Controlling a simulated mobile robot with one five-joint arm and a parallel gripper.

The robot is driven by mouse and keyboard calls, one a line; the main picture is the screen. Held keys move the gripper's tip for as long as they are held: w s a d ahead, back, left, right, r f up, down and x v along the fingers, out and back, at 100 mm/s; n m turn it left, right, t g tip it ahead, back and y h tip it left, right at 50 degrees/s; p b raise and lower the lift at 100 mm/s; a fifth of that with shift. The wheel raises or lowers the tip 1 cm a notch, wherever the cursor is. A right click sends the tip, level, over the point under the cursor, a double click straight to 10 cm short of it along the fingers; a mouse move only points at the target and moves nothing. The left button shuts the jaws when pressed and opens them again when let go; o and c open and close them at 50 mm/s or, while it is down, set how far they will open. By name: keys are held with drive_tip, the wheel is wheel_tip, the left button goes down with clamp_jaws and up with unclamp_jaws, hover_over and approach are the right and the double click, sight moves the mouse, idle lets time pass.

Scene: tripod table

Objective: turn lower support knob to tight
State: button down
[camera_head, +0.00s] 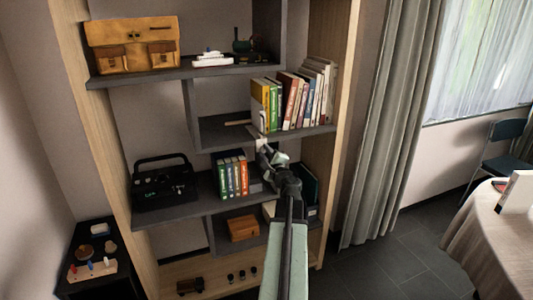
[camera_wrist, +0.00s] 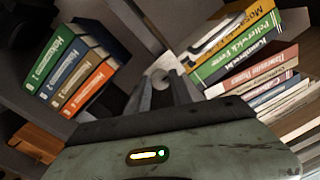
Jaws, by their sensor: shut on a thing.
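My gripper (camera_head: 262,151) reaches up to the front edge of the middle shelf, below the upper row of books. It also shows in the wrist view (camera_wrist: 160,82), with its two dark fingers closed around a pale, rounded piece. This piece appears to be the lower support knob (camera_wrist: 162,66), at the shelf's edge. In the head view a small pale patch shows at the fingertips. The fingers hide much of the knob, and I cannot tell how far it is turned.
Upright books (camera_head: 295,100) stand to the right above my gripper. More books (camera_head: 230,175) stand on the lower shelf (camera_head: 175,213) to the left, beside a black radio (camera_head: 163,188). A wooden box (camera_head: 242,229) sits below. Open floor (camera_head: 385,260) lies to the right.

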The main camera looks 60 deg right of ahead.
drive_tip(key=c, duration=1.1)
unclamp_jaws()
drive_tip(key=shift+s+d, duration=0.1)
drive_tip(key=v, duration=0.7)
drive_tip(key=shift+s+a, duration=0.25)
